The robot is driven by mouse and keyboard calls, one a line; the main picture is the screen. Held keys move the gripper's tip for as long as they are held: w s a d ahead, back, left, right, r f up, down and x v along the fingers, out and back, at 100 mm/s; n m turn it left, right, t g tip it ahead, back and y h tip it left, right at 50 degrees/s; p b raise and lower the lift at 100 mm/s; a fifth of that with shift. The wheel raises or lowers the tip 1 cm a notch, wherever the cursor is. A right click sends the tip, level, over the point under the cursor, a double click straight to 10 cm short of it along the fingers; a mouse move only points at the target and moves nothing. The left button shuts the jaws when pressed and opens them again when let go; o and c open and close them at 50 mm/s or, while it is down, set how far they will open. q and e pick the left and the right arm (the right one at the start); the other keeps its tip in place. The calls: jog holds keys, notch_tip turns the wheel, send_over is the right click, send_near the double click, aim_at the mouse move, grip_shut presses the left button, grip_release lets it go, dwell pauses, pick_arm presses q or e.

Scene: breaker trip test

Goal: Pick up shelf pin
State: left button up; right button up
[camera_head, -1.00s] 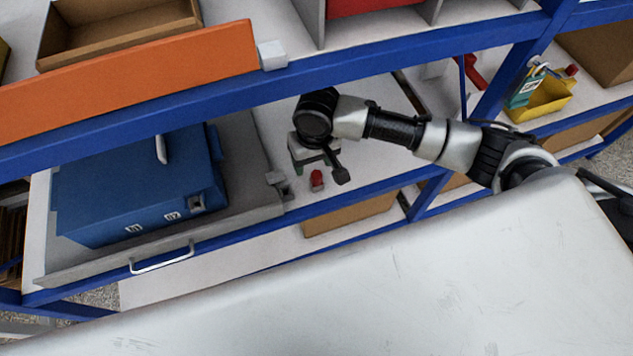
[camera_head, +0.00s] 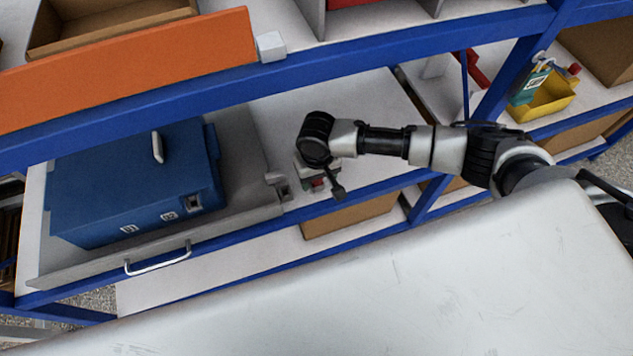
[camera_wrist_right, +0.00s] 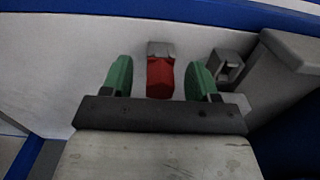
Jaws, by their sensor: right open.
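The shelf pin, red with a grey end, lies on the white shelf; its red part (camera_wrist_right: 160,78) shows in the right wrist view. In the head view only a bit of red (camera_head: 319,183) shows beneath my right wrist. My right gripper (camera_wrist_right: 160,82) is open, with one green fingertip on either side of the red part. There are visible gaps between the fingertips and the pin. Whether the fingers touch the shelf cannot be told. In the head view the right gripper (camera_head: 314,181) is mostly hidden by the wrist. My left gripper is not in view.
A grey latch (camera_wrist_right: 228,66) stands close to the right fingertip, at the corner of the grey drawer (camera_head: 250,212) holding a blue case (camera_head: 135,190). A blue shelf beam (camera_head: 400,60) runs above. White shelf surface is free behind my right arm.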

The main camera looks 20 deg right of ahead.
jog(key=shift+f, duration=0.1)
jog(key=c, duration=1)
